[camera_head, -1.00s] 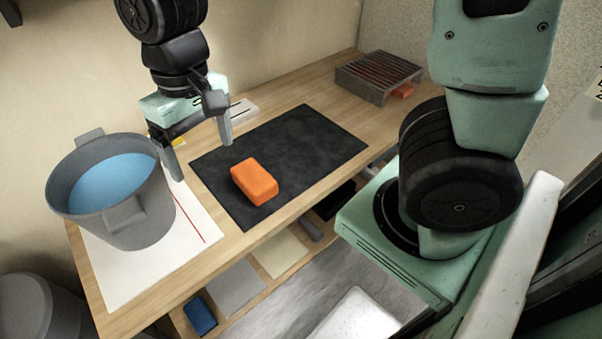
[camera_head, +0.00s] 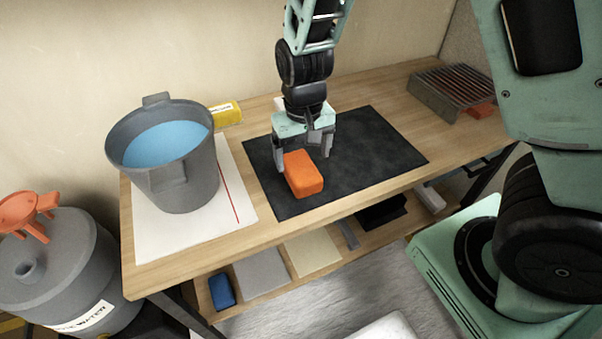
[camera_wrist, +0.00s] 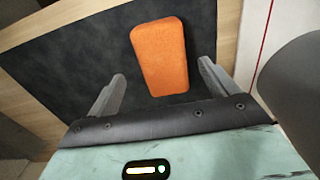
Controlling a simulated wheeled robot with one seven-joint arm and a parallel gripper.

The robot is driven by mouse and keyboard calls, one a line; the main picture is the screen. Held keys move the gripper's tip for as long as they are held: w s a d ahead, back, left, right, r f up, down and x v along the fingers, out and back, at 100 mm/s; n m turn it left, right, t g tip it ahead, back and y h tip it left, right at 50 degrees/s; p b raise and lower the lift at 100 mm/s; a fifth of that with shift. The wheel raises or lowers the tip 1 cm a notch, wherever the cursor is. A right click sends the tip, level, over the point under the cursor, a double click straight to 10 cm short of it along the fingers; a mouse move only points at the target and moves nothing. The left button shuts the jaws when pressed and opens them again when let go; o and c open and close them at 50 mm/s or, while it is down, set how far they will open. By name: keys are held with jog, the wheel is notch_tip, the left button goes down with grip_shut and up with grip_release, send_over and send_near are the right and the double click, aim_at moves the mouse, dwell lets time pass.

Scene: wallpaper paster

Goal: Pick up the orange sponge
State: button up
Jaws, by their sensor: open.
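The orange sponge (camera_head: 304,174) lies on the black mat (camera_head: 375,151) on the wooden table. My gripper (camera_head: 303,161) is open just behind the sponge, with its fingers apart and pointing down. In the head view the sponge hides part of the space between the fingers. In the wrist view the sponge (camera_wrist: 160,56) lies ahead of the gap between the two fingertips of my gripper (camera_wrist: 163,70), with its near end reaching between them. Nothing is held, and I cannot tell whether either finger touches the sponge.
A grey bucket of blue water (camera_head: 185,186) stands on a white sheet (camera_head: 229,204) at the left. A yellow box (camera_head: 227,113) lies behind it. A slatted grey rack (camera_head: 455,92) stands at the far right, with an orange block (camera_head: 482,111) under it. The mat's right side is clear.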

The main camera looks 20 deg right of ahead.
aim_at(301, 166)
jog(key=shift+w+a+f, duration=0.1)
jog(key=shift+w+f, duration=0.05)
jog(key=shift+f, duration=1.25)
jog(key=shift+w+a+f, duration=0.1)
jog(key=shift+f, duration=1.25)
jog(key=shift+c, duration=0.3)
jog(key=c, duration=1)
